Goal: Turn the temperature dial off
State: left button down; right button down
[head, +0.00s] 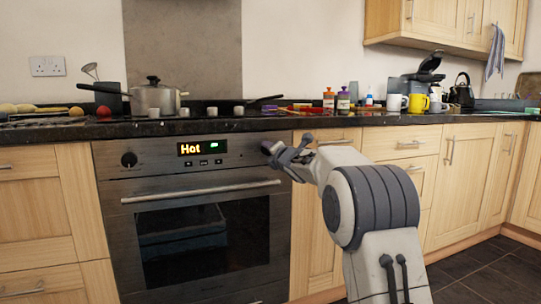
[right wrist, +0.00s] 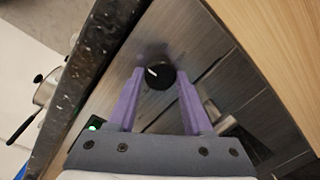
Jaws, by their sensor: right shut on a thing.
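The oven (head: 203,217) has a steel front panel with a lit display (head: 201,147) reading "Hot". A black dial (head: 129,159) shows on the left of the panel. The temperature dial (right wrist: 159,75), black with a white mark, is on the right of the panel; in the head view my gripper covers most of it. My right gripper (head: 278,149) is at this dial. In the right wrist view its purple fingers (right wrist: 158,80) stand on either side of the dial, shut on it. My left gripper is not in view.
A dark worktop (head: 400,119) runs above the oven. A steel pot (head: 155,99) stands on the hob. Bottles, a yellow mug (head: 418,103) and a kettle (head: 461,91) stand further right. The oven handle (head: 200,191) sticks out below the panel.

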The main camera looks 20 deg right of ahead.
dwell(0.3)
jog(key=shift+c, duration=1.6)
grip_release()
jog(key=s, duration=1)
jog(key=shift+s+r+b, duration=0.2)
jog(key=shift+b, duration=0.15)
jog(key=shift+a, duration=0.1)
